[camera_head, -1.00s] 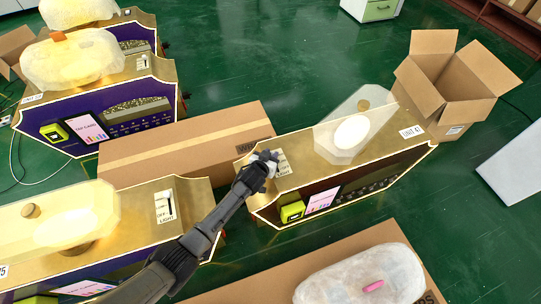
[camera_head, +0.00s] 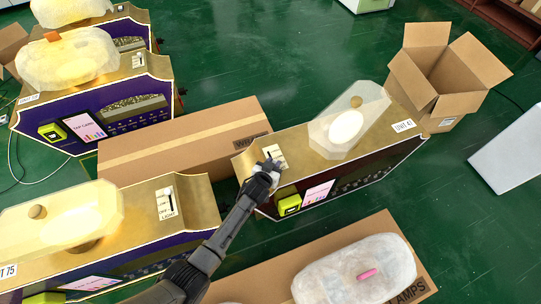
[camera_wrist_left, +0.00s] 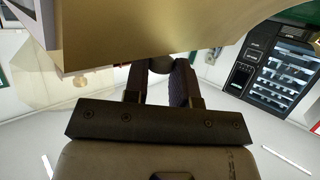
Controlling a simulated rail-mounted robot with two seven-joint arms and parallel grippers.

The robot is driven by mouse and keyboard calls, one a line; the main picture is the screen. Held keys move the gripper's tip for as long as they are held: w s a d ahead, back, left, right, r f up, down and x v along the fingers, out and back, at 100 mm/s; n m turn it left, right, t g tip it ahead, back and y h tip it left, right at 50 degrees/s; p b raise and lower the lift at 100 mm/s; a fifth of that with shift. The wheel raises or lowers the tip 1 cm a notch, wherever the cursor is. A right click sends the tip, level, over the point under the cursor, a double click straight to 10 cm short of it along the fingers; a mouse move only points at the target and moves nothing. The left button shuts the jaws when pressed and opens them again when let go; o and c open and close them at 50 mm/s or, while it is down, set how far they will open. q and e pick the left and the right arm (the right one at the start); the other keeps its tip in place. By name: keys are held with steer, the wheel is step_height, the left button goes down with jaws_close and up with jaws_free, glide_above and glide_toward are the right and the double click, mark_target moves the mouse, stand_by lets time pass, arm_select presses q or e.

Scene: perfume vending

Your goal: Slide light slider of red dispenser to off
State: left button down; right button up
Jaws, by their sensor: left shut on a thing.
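The red dispenser (camera_head: 370,160) has a gold top, a dark red-brown front and a "UNIT 41" label. Its light slider plate (camera_head: 278,155) is a small white panel at the left end of the top. My left gripper (camera_head: 268,168) is at this plate, with its fingertips over the slider. In the left wrist view the gripper (camera_wrist_left: 163,75) is shut on a small dark round knob (camera_wrist_left: 162,62) below the gold surface (camera_wrist_left: 170,25). The slider's exact position is mostly hidden by the fingers. The dispenser's edges show no bright glow.
A purple dispenser (camera_head: 115,245) stands at lower left, with its own light slider (camera_head: 166,203). More purple dispensers (camera_head: 95,100) stand at upper left. A long cardboard box (camera_head: 185,140) lies behind my arm. An open box (camera_head: 445,75) is at upper right.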

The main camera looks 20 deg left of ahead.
arm_select(q)
steer(key=shift+d+r, duration=0.1)
steer(key=c, duration=1.3)
jaws_free()
steer(key=o, duration=0.3)
steer(key=shift+s+d, duration=0.15)
steer(key=shift+s, duration=0.05)
steer(key=shift+s+r+p, duration=0.25)
steer(key=shift+s+p, duration=0.15)
steer(key=shift+p, duration=0.1)
steer(key=shift+p+v, duration=3.2)
steer(key=shift+v, duration=3.2)
steer(key=shift+f, duration=0.2)
